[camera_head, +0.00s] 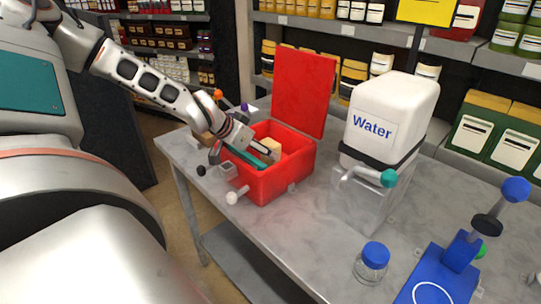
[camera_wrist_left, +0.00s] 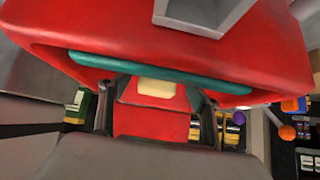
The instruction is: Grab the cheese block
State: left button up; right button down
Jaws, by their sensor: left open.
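A pale yellow cheese block (camera_head: 272,148) is inside the open red box (camera_head: 265,185), near its far side. It also shows in the left wrist view (camera_wrist_left: 156,88), roughly centred between my fingers. My left gripper (camera_head: 243,152) is open over the box's left rim. One finger reaches over the opening towards the block; the other is by the box's outer left side. Whether a finger touches the block or box cannot be told. My right gripper is not in view.
The box's red lid (camera_head: 303,95) stands upright behind it. A white water container (camera_head: 388,120) with a tap is to the right. A glass jar (camera_head: 371,263) and blue device (camera_head: 440,275) stand at the front right. The grey table (camera_head: 300,245) is clear in front of the box.

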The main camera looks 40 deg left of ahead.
pick_arm(q)
jog(key=shift+b+x, duration=0.4)
jog(key=shift+x, duration=2.05)
jog(key=shift+w+d+r, duration=0.1)
jog(key=shift+r, duration=0.1)
jog(key=c, duration=1.4)
